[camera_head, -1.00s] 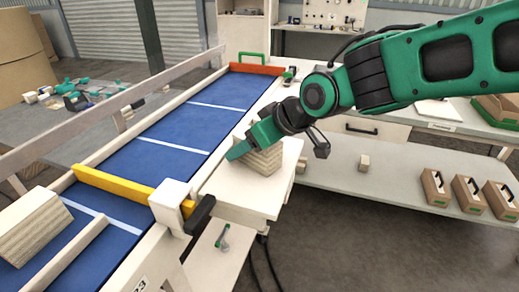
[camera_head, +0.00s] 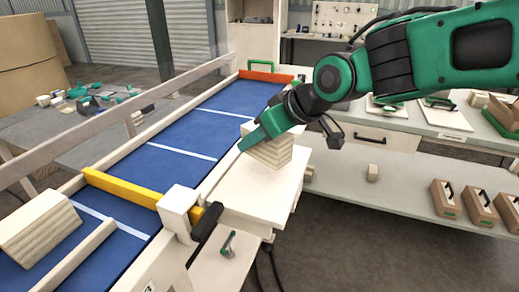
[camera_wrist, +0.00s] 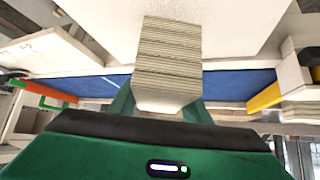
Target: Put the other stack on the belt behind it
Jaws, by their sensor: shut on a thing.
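A layered, pale stack (camera_head: 266,150) is held in my gripper (camera_head: 258,140), above or on the white side table (camera_head: 245,190); I cannot tell whether it touches the top. In the wrist view the stack (camera_wrist: 168,62) sits between the green fingers, its layered side facing the camera. The blue belt (camera_head: 180,150) with white cross lines lies just left of and behind the stack. Another layered stack (camera_head: 38,230) lies on the belt's near left part, in front of the yellow bar (camera_head: 118,188).
An orange bar (camera_head: 266,77) closes the belt's far end. The belt between the yellow and orange bars is clear. A white post with a black handle (camera_head: 206,222) stands at the near edge. Cartons (camera_head: 478,206) stand on the right shelf.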

